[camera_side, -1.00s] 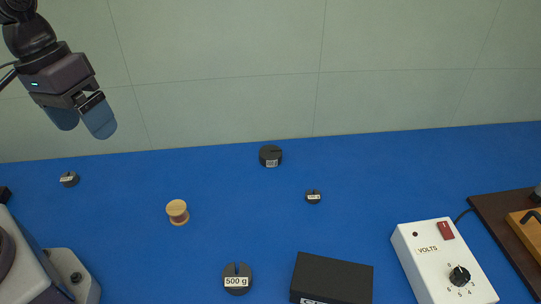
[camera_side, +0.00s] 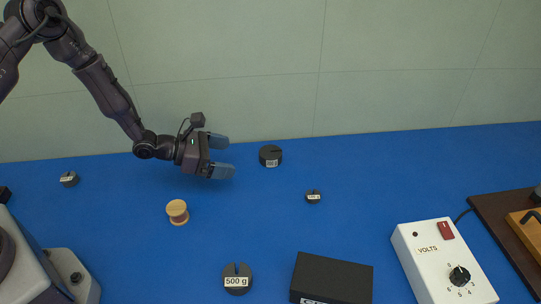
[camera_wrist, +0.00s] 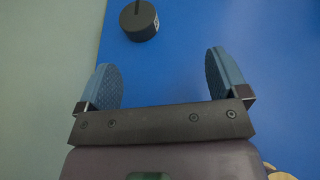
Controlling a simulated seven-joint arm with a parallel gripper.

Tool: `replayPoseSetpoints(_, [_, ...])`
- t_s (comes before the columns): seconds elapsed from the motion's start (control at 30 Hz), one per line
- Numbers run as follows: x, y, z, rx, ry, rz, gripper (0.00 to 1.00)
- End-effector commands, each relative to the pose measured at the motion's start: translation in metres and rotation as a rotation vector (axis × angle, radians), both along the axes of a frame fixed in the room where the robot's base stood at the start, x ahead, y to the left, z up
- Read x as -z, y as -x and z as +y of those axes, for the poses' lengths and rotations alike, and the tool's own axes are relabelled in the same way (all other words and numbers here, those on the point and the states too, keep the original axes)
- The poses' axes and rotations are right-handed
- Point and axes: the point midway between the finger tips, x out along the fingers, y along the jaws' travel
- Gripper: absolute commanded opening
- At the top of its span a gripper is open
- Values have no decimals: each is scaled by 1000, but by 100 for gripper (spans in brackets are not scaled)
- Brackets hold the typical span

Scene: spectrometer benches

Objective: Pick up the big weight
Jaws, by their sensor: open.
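A thick dark slotted weight (camera_side: 270,157) stands on the blue bench near the wall; its label is too small to read. It looks like the biggest weight. In the wrist view the weight (camera_wrist: 139,21) sits at the top, beyond the fingertips and a little left of the middle between them. My gripper (camera_side: 221,156) is open and empty, to the left of this weight, with its blue fingers pointing right toward it and apart from it. Another dark weight (camera_side: 237,281), labelled 500 g, lies at the front.
Small weights lie at the far left (camera_side: 69,179) and right of the middle (camera_side: 313,197). A wooden spool (camera_side: 177,212) stands below my gripper. A black box (camera_side: 332,278) and a white VOLTS unit (camera_side: 443,265) stand at the front right. The wall (camera_side: 400,70) is close behind the big weight.

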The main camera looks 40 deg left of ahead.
Motion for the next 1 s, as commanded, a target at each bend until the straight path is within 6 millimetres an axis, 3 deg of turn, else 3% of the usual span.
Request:
replayPoseSetpoints(0.17, [-2, -16, 10, -97, 16, 1, 92])
replayPoseSetpoints(0.5, [21, -61, -19, -98, 16, 1, 92])
replayPoseSetpoints(0.77, [27, -77, -28, -99, 15, 1, 92])
replayPoseSetpoints(1.0, [37, -104, -40, -98, 15, 2, 92])
